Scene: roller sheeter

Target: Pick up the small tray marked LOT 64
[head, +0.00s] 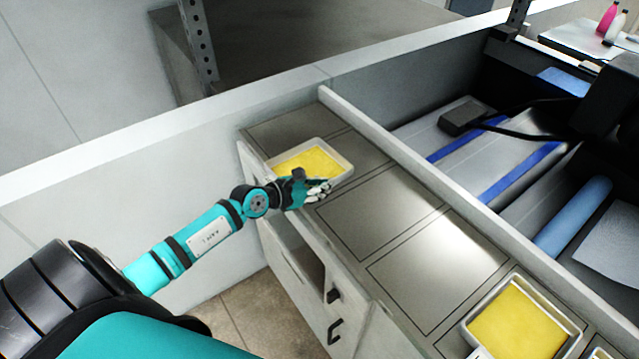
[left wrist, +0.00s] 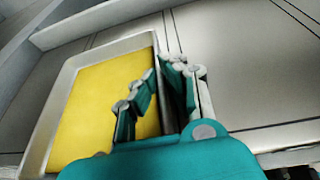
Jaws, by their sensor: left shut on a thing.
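A small pale tray (head: 343,158) with a yellow inside sits at the far left end of the grey counter in the head view. It also shows in the left wrist view (left wrist: 110,48), where it fills the left half. No LOT 64 marking is readable on it. My left gripper (head: 318,190) is at the tray's near right side, shut on its rim. In the left wrist view the gripper's fingers (left wrist: 166,78) straddle the tray's right wall. The gripper hides part of that wall. I cannot tell whether the tray is lifted. My right gripper is not in view.
A similar yellow tray (head: 551,298) stands at the counter's near right, with another cut off at the bottom edge. The outlined counter panels (head: 380,208) between are bare. A raised ledge (head: 420,165) separates the counter from the machine with a blue roller (head: 572,217).

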